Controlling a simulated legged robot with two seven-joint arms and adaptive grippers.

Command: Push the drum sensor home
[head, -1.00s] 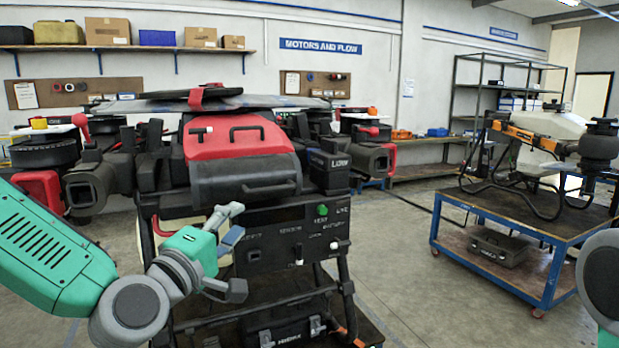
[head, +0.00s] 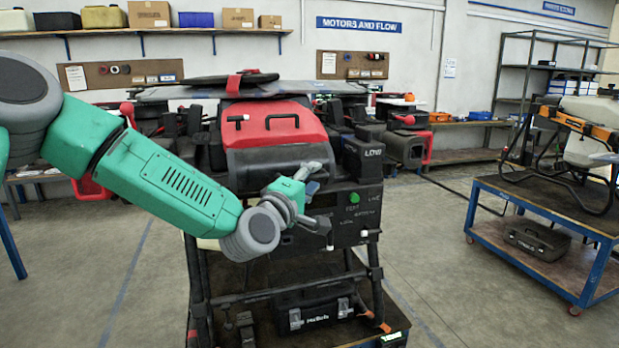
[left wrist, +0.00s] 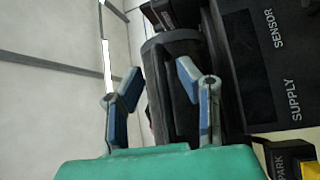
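The red and black spray drone (head: 275,125) stands on a frame ahead of me. Its black front panel (head: 345,225) has a green button. My left gripper (head: 314,190) is in front of the panel's left part and hides some of it. In the left wrist view my gripper's blue-tipped fingers (left wrist: 163,100) are apart. A dark rounded part (left wrist: 175,55) shows between and beyond them; I cannot tell whether it is the drum sensor or whether the fingers touch it. The panel (left wrist: 265,60), lettered SENSOR and SUPPLY, is at right. My right gripper is out of view.
A black case (head: 315,307) lies low in the drone's stand. A blue trolley (head: 540,245) at right carries another drone and a case (head: 537,240). Floor between stand and trolley is clear.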

